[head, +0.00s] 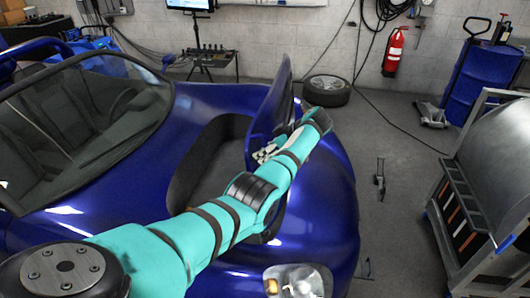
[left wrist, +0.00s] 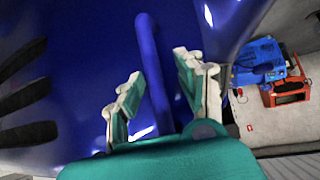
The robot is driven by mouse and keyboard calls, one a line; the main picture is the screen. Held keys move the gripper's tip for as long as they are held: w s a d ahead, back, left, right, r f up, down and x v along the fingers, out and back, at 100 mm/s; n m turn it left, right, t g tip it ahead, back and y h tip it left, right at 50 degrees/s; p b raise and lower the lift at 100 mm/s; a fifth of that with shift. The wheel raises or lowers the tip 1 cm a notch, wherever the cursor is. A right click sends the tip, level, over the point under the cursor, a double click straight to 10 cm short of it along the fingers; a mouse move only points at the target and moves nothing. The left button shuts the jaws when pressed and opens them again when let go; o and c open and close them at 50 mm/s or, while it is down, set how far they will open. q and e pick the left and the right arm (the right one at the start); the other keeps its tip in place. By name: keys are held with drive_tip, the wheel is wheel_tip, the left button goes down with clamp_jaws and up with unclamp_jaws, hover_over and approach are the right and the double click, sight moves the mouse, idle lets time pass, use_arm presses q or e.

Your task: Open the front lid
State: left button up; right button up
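The front lid (head: 268,108) of the blue car stands raised, nearly upright, over the dark front opening (head: 208,160). My left arm reaches across the car's front. My left gripper (head: 264,154) is at the lid's lower part, partly hidden by my own arm. My right gripper is not in view.
The windshield (head: 85,120) is left of the opening. A metal cabinet (head: 490,190) stands at the right. A tire (head: 327,90) lies behind the car, near a fire extinguisher (head: 395,52) and a blue barrel (head: 482,85). Grey floor between car and cabinet is mostly clear.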

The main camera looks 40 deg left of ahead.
use_arm(q)
drive_tip(key=v, duration=1.1)
drive_tip(key=shift+d+r, duration=0.2)
drive_tip(key=shift+d, duration=0.05)
drive_tip(key=shift+w+a+r, duration=0.1)
drive_tip(key=shift+w+r, duration=0.05)
drive_tip(key=shift+w, duration=0.05)
